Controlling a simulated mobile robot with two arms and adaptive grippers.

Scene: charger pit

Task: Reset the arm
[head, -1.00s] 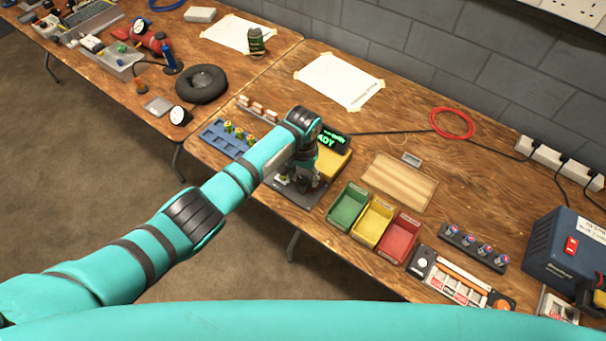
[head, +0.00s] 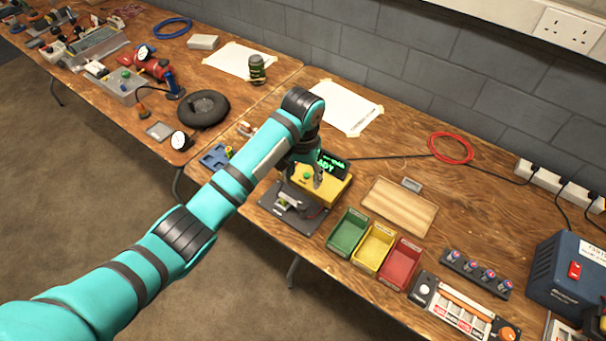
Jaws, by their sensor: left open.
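My left arm reaches in from the lower left over the workbench. Its gripper (head: 309,179) points down, open, in front of the yellow tester box (head: 334,188), and I see nothing between its fingers. The tester box has a green button and a dark display (head: 331,163) with green text ending in "ADY". A dark fixture plate (head: 287,214) with a small holder lies just in front of the box, below the gripper. The fingertips look small, and I cannot tell how high they are above the box. My right gripper is not in view.
Green (head: 348,232), yellow (head: 374,245) and red bins (head: 401,262) stand right of the fixture. A wooden board (head: 400,206) lies behind them. A blue power unit (head: 562,252) stands at far right.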

